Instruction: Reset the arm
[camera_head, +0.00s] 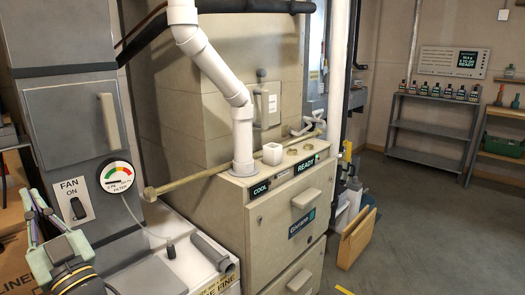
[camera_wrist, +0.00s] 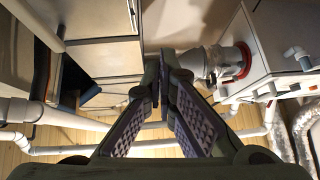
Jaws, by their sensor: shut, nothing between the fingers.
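My gripper (camera_head: 36,203) shows at the lower left of the head view, raised in front of the grey cabinet, with its fingers pointing up. In the wrist view its two dark padded fingers (camera_wrist: 163,75) lean together and meet at the tips. It is shut and empty. No object is in contact with it that I can see.
A beige furnace (camera_head: 277,215) with a white pipe (camera_head: 243,130) stands in the middle. A fan switch (camera_head: 73,199) and round gauge (camera_head: 116,177) are right of my gripper. A cardboard box (camera_head: 12,255) is close on its left. Grey floor (camera_head: 420,240) is open at right.

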